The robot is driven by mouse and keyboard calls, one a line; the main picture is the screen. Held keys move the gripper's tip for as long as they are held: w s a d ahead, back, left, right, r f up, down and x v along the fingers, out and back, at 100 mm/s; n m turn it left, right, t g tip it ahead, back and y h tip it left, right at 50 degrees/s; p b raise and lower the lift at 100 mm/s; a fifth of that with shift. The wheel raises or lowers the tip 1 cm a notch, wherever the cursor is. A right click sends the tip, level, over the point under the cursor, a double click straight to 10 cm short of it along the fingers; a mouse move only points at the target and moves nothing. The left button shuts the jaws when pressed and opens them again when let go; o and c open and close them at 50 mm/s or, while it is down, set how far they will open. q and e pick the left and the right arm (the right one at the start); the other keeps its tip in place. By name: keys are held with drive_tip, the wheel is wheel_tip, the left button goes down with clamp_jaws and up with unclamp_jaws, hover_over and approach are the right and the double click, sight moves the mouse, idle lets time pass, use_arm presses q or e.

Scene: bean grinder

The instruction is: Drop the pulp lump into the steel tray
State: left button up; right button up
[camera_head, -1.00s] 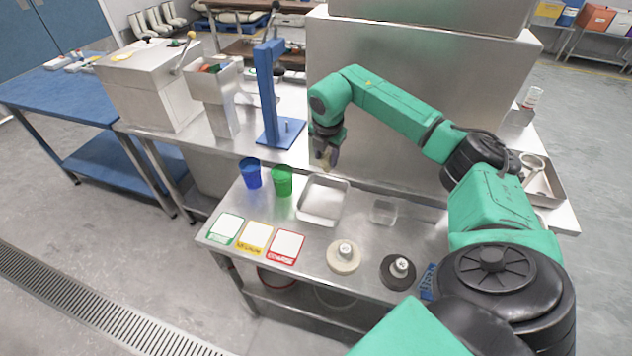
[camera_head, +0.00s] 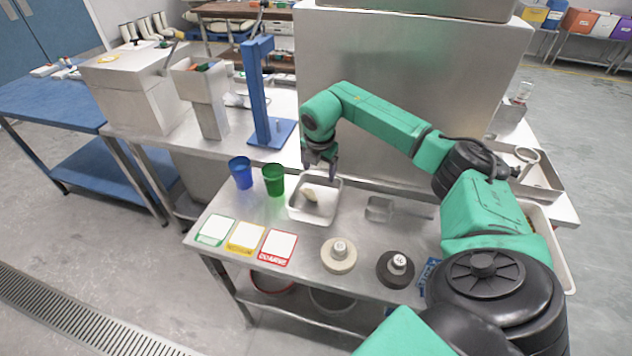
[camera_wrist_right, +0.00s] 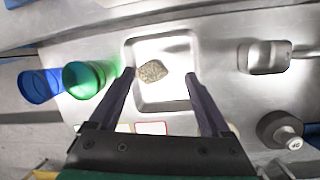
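The steel tray (camera_head: 300,217) is a shallow square pan on the steel table, right of the green cup. The pulp lump (camera_head: 310,195) is small and beige and lies inside the tray. In the right wrist view the lump (camera_wrist_right: 152,71) shows brown and speckled, in the upper left part of the tray (camera_wrist_right: 190,52). My right gripper (camera_head: 322,170) is just above the tray's far edge. In the wrist view its two fingers (camera_wrist_right: 160,76) are wide apart with nothing between them held; the lump is beyond the tips. My left gripper is not seen.
A blue cup (camera_head: 241,173) and a green cup (camera_head: 274,180) stand left of the tray. A small scoop (camera_head: 379,209) lies to its right. Cards, a cream disc (camera_head: 338,255) and a dark disc (camera_head: 396,268) with knobs line the front.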

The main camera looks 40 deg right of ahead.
drive_tip(key=b+v, duration=0.2)
drive_tip(key=v, duration=1.2)
drive_tip(key=shift+r, duration=0.25)
drive_tip(key=shift+s, duration=0.1)
